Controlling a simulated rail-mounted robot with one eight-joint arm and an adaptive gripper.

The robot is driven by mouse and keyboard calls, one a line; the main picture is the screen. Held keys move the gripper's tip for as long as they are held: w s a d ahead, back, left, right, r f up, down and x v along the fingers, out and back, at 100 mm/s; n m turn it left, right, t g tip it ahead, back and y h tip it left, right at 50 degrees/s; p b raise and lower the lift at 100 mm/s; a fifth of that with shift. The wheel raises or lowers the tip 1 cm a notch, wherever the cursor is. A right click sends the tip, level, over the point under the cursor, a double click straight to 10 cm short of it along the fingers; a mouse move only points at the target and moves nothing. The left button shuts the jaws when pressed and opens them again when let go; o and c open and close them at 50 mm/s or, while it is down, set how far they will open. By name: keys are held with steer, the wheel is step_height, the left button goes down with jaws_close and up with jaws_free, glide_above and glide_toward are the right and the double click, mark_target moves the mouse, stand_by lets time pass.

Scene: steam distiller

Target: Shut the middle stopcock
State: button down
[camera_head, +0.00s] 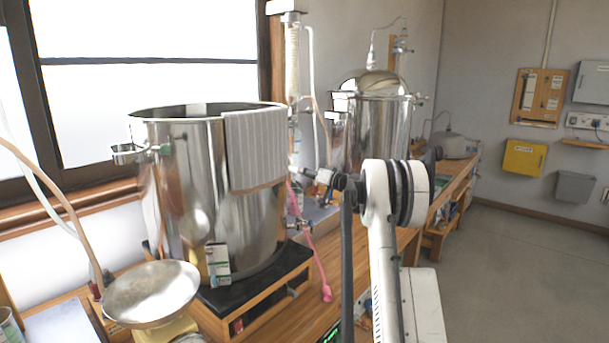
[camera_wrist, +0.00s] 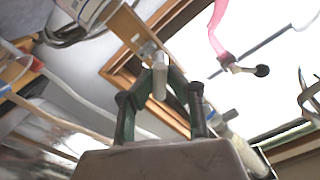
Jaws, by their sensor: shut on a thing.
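My gripper (camera_wrist: 160,76) has its two dark green fingers closed on a small light-grey stopcock handle (camera_wrist: 159,86), which points toward the palm. In the head view my gripper (camera_head: 318,176) reaches left from the wrist to the steel vessel's right side, at about mid-height. The stopcock there (camera_head: 295,171) is small and partly hidden by the gripper, so its exact turn is unclear. A lower stopcock (camera_head: 300,223) with a blue part sits near the pink hose (camera_head: 313,258). The large steel vessel (camera_head: 185,205) has a striped cloth (camera_head: 255,150) over its rim.
A glass column (camera_head: 293,65) rises behind the vessel. A second domed steel still (camera_head: 372,125) stands farther back. A metal pan (camera_head: 152,292) is at the front left. The wooden bench (camera_head: 285,322) carries the vessel's stand. The floor (camera_head: 535,265) to the right is clear.

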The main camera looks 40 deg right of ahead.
steer(key=m, duration=0.4)
steer(key=shift+m, duration=2.6)
steer(key=c, duration=1.7)
jaws_free()
steer(key=shift+o, duration=0.2)
steer(key=s+d, duration=0.1)
steer(key=s, duration=1.1)
steer(key=shift+d, duration=0.3)
